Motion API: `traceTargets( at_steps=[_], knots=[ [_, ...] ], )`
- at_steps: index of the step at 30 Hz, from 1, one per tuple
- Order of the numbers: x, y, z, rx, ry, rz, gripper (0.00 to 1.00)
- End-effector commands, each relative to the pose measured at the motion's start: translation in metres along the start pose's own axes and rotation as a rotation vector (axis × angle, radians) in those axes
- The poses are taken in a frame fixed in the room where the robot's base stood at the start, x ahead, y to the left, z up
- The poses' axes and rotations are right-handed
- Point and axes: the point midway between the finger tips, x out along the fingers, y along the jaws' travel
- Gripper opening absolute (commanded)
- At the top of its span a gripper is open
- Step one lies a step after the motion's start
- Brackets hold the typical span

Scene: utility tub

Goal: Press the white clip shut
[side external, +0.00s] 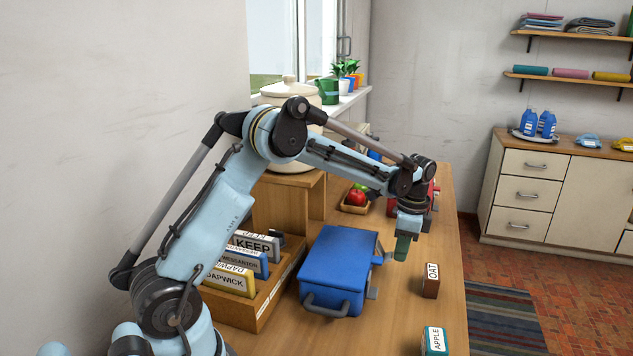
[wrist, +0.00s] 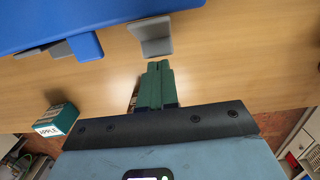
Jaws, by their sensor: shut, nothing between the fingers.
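A blue tub (side external: 341,268) with a closed lid stands on the wooden counter; its blue edge (wrist: 60,22) fills the top left of the wrist view. A pale grey-white clip (wrist: 152,38) stands out from the tub's side as a bent flap, apparently open. A darker grey flap (wrist: 62,48) with a blue piece beside it sits further left along that side. My gripper (wrist: 158,66) has its green fingers together and empty, just short of the pale clip in the picture. In the side view my gripper (side external: 402,255) points down beside the tub; contact cannot be told.
A brown OAT box (side external: 431,281) and a green APPLE box (side external: 435,342) stand near the counter's edge. A wooden file holder (side external: 262,306) with labelled cards is left of the tub. A fruit tray (side external: 354,207) lies behind. Bare counter lies between the tub and the boxes.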

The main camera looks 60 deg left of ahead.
Motion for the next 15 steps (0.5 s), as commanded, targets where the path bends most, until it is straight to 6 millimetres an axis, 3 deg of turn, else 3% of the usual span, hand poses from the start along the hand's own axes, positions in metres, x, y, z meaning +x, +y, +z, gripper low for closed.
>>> traceTargets(
  at_steps=[15],
  knots=[
    [0.015,0.000,0.002,-0.001,0.003,0.000,0.00]
  ],
)
